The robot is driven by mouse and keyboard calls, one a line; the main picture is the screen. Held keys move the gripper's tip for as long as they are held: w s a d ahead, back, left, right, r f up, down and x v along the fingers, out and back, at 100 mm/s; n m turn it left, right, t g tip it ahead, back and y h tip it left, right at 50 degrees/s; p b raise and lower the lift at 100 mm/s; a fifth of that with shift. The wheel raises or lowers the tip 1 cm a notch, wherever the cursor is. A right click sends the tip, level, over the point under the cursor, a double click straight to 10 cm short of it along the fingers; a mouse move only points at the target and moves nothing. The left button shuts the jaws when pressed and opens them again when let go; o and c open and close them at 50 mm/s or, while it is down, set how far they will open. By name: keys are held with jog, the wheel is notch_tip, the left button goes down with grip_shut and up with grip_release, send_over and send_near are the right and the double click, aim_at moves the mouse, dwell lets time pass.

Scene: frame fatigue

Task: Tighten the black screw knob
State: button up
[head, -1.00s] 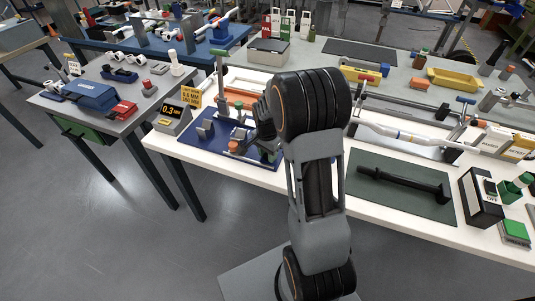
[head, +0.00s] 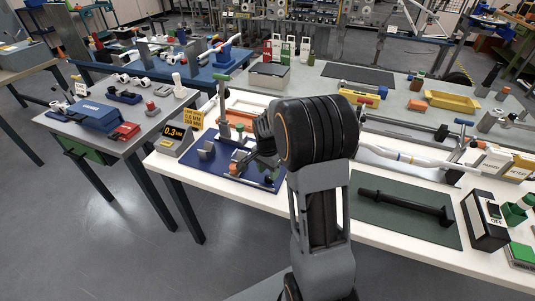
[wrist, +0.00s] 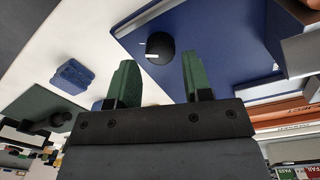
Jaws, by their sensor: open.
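The black screw knob (wrist: 159,48) shows in the wrist view as a dark round cap with a white mark, on the blue plate (wrist: 212,28). My gripper (wrist: 157,78) has two green fingertips spread apart with nothing between them. The knob lies beyond the fingertips, roughly in line with the gap, and appears apart from both. In the head view the blue plate (head: 206,170) lies on the white bench, and my wrist is over its right side. I cannot make out the knob in the head view.
A green mat (head: 380,228) with a black bar (head: 405,204) lies to the right. A blue block (wrist: 72,76) shows in the wrist view.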

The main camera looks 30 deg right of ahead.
aim_at(267, 176)
notch_tip(267, 176, up, 11)
jog(key=shift+w, duration=0.2)
jog(key=shift+a, duration=0.1)
dwell(0.5)
jog(key=s+a+r+n+t+p, duration=0.1)
jog(key=s+a+r+n+t, duration=0.1)
jog(key=s+a+n, duration=0.2)
jog(key=s+a+r+n+t+p, duration=0.2)
jog(key=s+a+n, duration=0.3)
jog(key=s+n, duration=0.4)
jog(key=s, duration=0.3)
jog(key=shift+s+a+r+n, duration=0.25)
jog(key=shift+s+n, duration=0.05)
jog(key=shift+s, duration=0.05)
jog(key=shift+a, duration=0.1)
